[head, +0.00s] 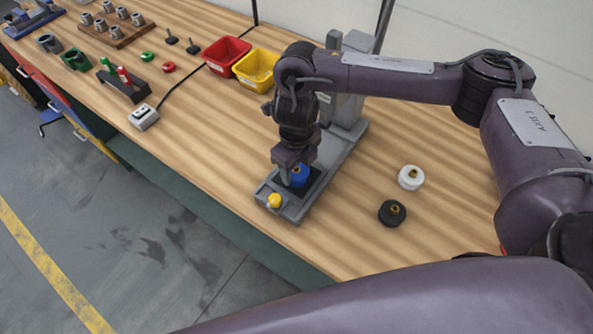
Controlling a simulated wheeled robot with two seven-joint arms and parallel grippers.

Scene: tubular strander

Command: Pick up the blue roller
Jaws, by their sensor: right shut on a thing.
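The blue roller (300,176) stands at the front end of a grey machine base (330,163), over a dark recess. My right gripper (292,170) points down at it and is shut on it; the fingers hide part of the roller. Whether the roller is lifted off the base cannot be told. My left gripper is not in view.
A yellow knob (274,201) sits on the base's front corner. A white roller (411,177) and a black roller (392,213) stand to the right on the wooden bench (440,150). Red (226,54) and yellow (256,70) bins and a grey switch box (144,117) lie left.

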